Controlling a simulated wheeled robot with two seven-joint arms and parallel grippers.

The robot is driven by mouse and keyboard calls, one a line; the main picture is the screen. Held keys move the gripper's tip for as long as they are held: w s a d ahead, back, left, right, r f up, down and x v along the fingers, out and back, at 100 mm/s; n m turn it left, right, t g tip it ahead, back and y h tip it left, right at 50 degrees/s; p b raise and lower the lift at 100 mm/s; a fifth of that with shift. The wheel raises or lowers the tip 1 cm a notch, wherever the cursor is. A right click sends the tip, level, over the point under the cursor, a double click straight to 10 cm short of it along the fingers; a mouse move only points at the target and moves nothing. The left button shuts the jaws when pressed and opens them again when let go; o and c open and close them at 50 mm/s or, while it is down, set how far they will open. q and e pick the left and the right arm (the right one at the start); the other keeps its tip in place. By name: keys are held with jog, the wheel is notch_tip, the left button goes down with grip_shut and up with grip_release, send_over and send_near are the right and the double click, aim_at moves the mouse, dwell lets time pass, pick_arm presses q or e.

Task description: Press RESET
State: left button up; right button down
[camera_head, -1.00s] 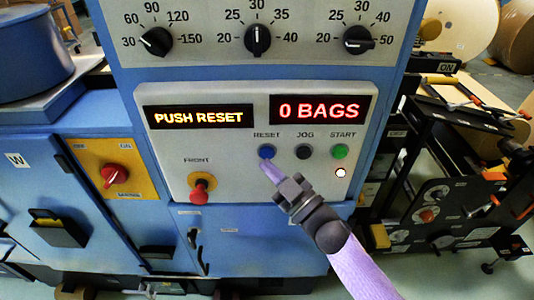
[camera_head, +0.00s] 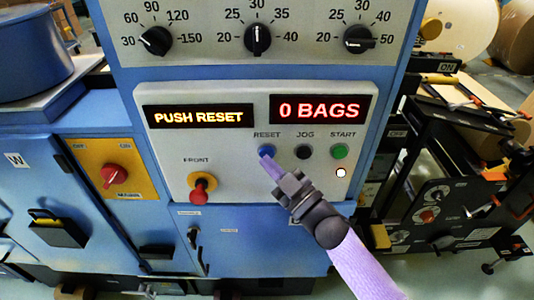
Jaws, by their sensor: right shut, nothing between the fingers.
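The blue RESET button (camera_head: 267,151) is on the light grey control panel (camera_head: 300,183), under the RESET label. My right gripper (camera_head: 270,166) is shut and empty, its fingertips at the lower edge of the button. I cannot tell whether they touch it. The left display (camera_head: 198,117) reads PUSH RESET and the right display (camera_head: 316,108) reads 0 BAGS. My left gripper is not in view.
The dark JOG button (camera_head: 304,152) and green START button (camera_head: 340,151) are right of RESET. A pale lamp (camera_head: 341,173) is below START. A red FRONT knob (camera_head: 198,195) with a yellow collar is lower left. Three dials are above.

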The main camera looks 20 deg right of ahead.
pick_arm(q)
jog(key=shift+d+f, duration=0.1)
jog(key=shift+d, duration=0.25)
pick_arm(e)
jog(key=shift+w, duration=0.2)
jog(key=shift+w+d, duration=0.1)
jog(key=shift+w, duration=0.05)
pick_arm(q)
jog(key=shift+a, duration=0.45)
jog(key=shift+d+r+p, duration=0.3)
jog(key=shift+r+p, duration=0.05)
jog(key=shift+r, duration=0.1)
pick_arm(e)
jog(key=shift+s+a, duration=0.25)
jog(key=shift+s, duration=0.55)
